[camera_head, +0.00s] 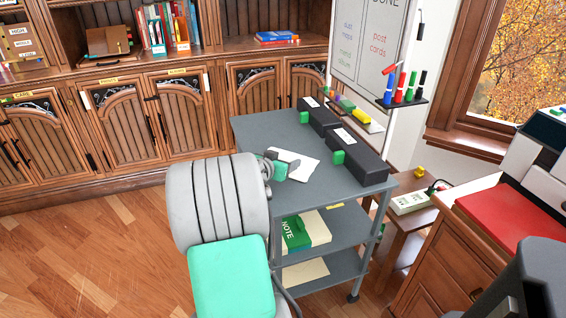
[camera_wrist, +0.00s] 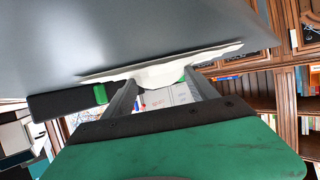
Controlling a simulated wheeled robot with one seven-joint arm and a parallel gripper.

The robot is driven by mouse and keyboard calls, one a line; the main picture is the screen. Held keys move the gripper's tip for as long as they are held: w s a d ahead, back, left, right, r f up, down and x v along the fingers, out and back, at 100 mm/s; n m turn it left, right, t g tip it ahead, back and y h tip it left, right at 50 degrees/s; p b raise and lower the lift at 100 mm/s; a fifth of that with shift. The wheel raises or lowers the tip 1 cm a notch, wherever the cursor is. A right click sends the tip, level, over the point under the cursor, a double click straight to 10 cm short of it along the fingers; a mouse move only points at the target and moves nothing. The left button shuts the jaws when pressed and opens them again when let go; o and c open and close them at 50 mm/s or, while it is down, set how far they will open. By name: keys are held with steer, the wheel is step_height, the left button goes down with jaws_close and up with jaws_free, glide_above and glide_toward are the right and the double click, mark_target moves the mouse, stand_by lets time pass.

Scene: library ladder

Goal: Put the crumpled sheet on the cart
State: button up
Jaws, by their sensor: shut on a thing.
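The crumpled sheet (camera_head: 297,164) is a white, uneven piece of paper over the near left part of the grey cart's (camera_head: 347,194) top. It also shows in the wrist view (camera_wrist: 205,57), between and beyond the fingertips, close along the grey cart top (camera_wrist: 150,35). My gripper (camera_head: 280,167) is shut on the sheet, at its left side in the head view. The fingers also show in the wrist view (camera_wrist: 160,80). I cannot tell whether the sheet touches the cart top or is held just above it. My arm hides the cart's left edge.
Two long black boxes (camera_head: 359,158) with green ends stand along the cart top's right side. A green-and-white box (camera_head: 306,232) lies on the middle shelf. A whiteboard (camera_head: 368,50) with a marker tray (camera_head: 402,101) stands behind. A wooden cabinet (camera_head: 440,255) stands right; floor is clear at left.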

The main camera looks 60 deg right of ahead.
steer(key=shift+f, duration=0.15)
steer(key=o, duration=1.3)
steer(key=shift+w+a+r, duration=0.1)
steer(key=shift+a+r, duration=0.1)
steer(key=shift+r, duration=0.1)
steer(key=p+v, duration=0.1)
steer(key=v, duration=1)
steer(key=shift+a+r, duration=0.1)
steer(key=shift+a, duration=0.25)
steer(key=w+a+f+n+t+y, duration=0.2)
steer(key=w+a, duration=0.2)
steer(key=a, duration=0.2)
steer(key=w+a+f+n+t+y, duration=0.1)
steer(key=w+a+f+n+y, duration=0.15)
steer(key=w+a, duration=0.35)
steer(key=a+f+n+t+y, duration=0.1)
steer(key=a+n+y, duration=0.25)
steer(key=a, duration=0.65)
steer(key=a+f+n+y, duration=0.2)
steer(key=a+n, duration=0.2)
steer(key=a, duration=0.5)
steer(key=s+a+n+y, duration=0.1)
steer(key=s+a+n, duration=0.1)
steer(key=a, duration=0.4)
steer(key=s+a+n+g+y, duration=0.1)
steer(key=s+a+n+y, duration=0.1)
steer(key=a, duration=0.5)
steer(key=shift+s+a+f+n+g+y, duration=0.25)
steer(key=shift+s+n, duration=0.35)
steer(key=shift+n, duration=0.4)
